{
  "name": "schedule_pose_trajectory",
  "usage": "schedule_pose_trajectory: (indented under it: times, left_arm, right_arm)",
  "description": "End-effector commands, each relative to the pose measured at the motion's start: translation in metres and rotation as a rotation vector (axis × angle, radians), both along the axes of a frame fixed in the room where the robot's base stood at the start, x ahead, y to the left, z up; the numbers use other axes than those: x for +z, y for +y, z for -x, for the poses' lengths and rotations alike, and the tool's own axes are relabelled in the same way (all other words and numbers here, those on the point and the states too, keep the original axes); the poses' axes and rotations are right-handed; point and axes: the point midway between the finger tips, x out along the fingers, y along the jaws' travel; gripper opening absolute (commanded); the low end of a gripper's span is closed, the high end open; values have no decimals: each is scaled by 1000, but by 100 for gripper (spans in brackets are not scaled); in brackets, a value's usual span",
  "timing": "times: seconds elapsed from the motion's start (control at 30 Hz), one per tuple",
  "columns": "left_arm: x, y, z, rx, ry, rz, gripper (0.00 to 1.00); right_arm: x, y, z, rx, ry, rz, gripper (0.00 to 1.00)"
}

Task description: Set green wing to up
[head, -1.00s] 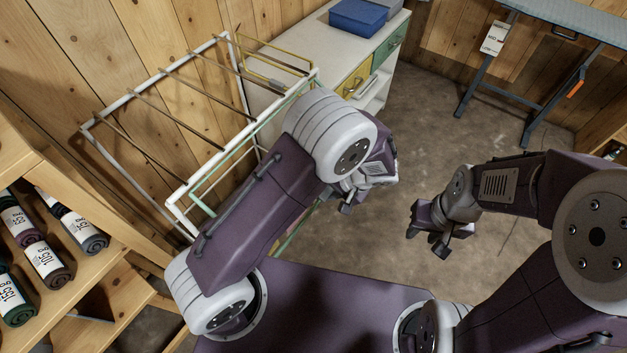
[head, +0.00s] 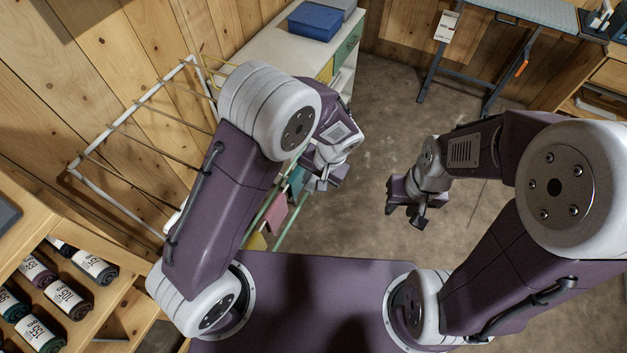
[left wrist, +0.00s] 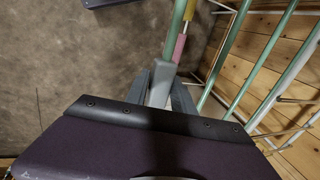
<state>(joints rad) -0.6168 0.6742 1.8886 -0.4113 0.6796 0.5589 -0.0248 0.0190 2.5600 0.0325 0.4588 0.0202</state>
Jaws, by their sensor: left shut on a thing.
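The drying rack has a green-railed wing (head: 294,222), partly hidden behind my left arm in the head view. Its green rail (left wrist: 178,32) runs down to my left fingers in the left wrist view. My left gripper (head: 326,181) is shut on this rail, with the grey fingers (left wrist: 162,88) around its lower visible end. The exact contact is hard to see. A white-framed part of the rack (head: 125,115) with brown rods stands at the left. My right gripper (head: 405,215) is open and empty over bare floor, apart from the rack.
Pink cloth (head: 276,212) and yellow cloth (head: 256,242) show by the green rails. A white cabinet (head: 262,48) with a blue box (head: 314,20) stands behind the rack. A shelf of rolls (head: 65,298) is at left. Floor (head: 375,130) is clear in the middle.

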Motion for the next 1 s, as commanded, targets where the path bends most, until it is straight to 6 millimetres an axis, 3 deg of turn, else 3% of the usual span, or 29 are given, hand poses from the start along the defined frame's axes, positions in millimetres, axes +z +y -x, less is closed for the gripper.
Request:
schedule_pose_trajectory:
  times: [0.37, 0.4, 0.43, 0.77, 0.87, 1.0]
  left_arm:
    - [1, 1, 0, -1, -1, -3, 0]
    - [1, 1, 0, -1, -1, -3, 38]
    - [1, 1, 0, -1, -1, -3, 46]
    - [2, 0, 0, 0, -1, -2, 47]
    - [15, -4, 0, 0, -4, 1, 47]
    - [46, -12, 3, -1, -5, 3, 47]
  right_arm:
    - [1, 0, 0, 0, 0, 0, 36]
    - [1, 0, 0, 0, 0, 0, 36]
    - [1, 0, 0, 0, 0, 0, 36]
    - [0, 0, 0, 0, 0, 0, 36]
    - [-1, 0, 0, 0, 0, 0, 36]
    - [-3, 0, 0, 0, 0, 0, 36]
